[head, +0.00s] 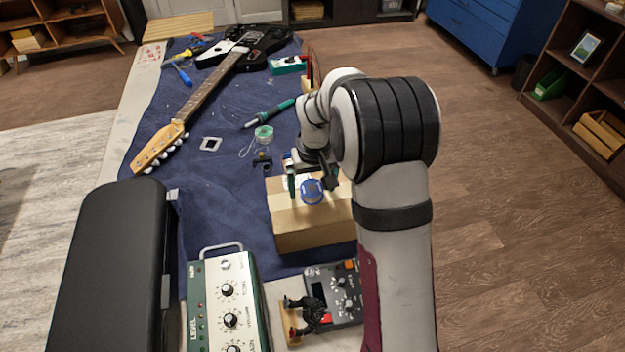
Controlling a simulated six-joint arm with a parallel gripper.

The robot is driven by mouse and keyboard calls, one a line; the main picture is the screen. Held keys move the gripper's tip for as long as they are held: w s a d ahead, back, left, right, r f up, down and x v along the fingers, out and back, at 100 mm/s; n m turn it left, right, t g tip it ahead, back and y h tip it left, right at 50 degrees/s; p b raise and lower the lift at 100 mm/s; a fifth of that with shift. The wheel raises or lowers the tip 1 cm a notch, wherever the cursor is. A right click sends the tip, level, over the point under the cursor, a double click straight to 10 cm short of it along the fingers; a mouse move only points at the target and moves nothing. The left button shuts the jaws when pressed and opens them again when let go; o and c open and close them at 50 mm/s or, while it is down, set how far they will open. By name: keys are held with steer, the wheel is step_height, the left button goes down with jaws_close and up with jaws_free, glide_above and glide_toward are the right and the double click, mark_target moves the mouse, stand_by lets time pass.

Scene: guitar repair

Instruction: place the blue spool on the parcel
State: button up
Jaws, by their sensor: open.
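The blue spool (312,191) rests on top of the cardboard parcel (305,234), near the middle of its upper face. My gripper (307,186) is open above the parcel, its fingers close around or beside the spool; I cannot tell whether they touch it. My arm hides the parcel's right part and some of the gripper.
A green spool (264,133) and a soldering iron (270,113) lie on the blue cloth (215,190). An electric guitar (215,85) lies at the back. A green amplifier box (226,300), a black case (110,265) and a grey meter (340,291) stand in front.

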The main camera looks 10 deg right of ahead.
mark_target(314, 193)
step_height(314, 193, up, 12)
steer(key=s+f, duration=0.1)
steer(key=s+a+m+y, duration=0.1)
steer(key=s+a+m, duration=0.1)
steer(key=s, duration=1.3)
steer(key=s+a+m+g, duration=0.1)
steer(key=s+a+m, duration=0.2)
steer(key=s, duration=1.3)
steer(key=shift+s+a+f+m+g+y, duration=0.2)
steer(key=shift+s+a+m+g+y, duration=0.1)
steer(key=shift+a+y, duration=0.1)
